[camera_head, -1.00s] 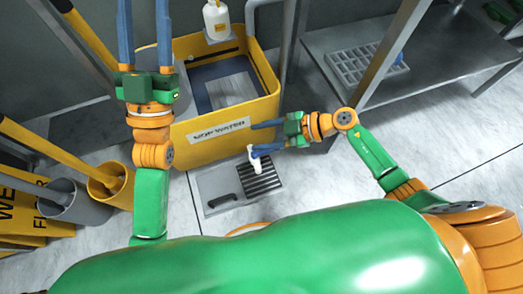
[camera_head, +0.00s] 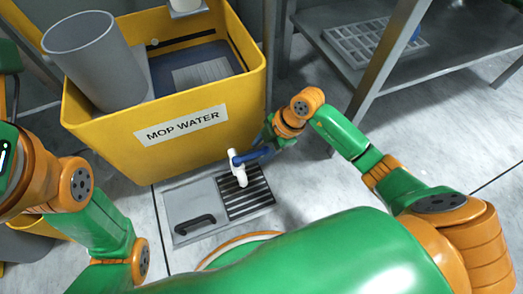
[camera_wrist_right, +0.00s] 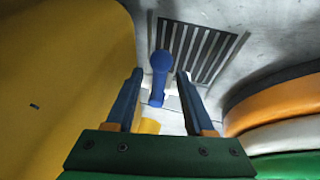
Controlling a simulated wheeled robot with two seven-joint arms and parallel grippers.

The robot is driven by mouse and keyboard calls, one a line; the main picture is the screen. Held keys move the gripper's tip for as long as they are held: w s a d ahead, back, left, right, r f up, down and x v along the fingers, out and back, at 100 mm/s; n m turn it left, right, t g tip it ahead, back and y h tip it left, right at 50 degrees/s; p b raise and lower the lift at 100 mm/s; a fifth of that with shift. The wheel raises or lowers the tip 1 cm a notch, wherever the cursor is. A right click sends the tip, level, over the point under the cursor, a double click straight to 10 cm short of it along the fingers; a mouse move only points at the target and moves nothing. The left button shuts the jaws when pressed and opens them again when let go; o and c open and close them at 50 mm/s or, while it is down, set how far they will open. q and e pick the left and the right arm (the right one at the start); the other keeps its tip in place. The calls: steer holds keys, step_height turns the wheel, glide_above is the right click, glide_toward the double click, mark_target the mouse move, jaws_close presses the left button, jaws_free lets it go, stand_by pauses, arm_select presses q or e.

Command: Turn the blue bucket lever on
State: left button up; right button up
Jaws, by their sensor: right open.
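The yellow bucket (camera_head: 120,140) has a "MOP WATER" label and stands in the upper left of the head view. A white tap (camera_head: 239,174) sticks out low at its front right. A blue lever (camera_wrist_right: 160,62) stands out at the tap in the right wrist view. My right gripper (camera_head: 246,157) is at the tap, and its fingers (camera_wrist_right: 160,74) are apart on either side of the lever, with gaps visible on both sides. The lever is hard to separate from the blue fingers in the head view. My left arm is at the left edge, its fingers out of view.
A grey drain tray (camera_head: 187,202) with a dark grate (camera_head: 248,200) lies on the floor below the tap. A grey cylindrical container (camera_head: 95,65) sits in the yellow bucket. A metal shelf (camera_head: 335,42) with a post stands at the right. Bare floor is right of the tray.

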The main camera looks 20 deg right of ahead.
jaws_close()
stand_by(1.4)
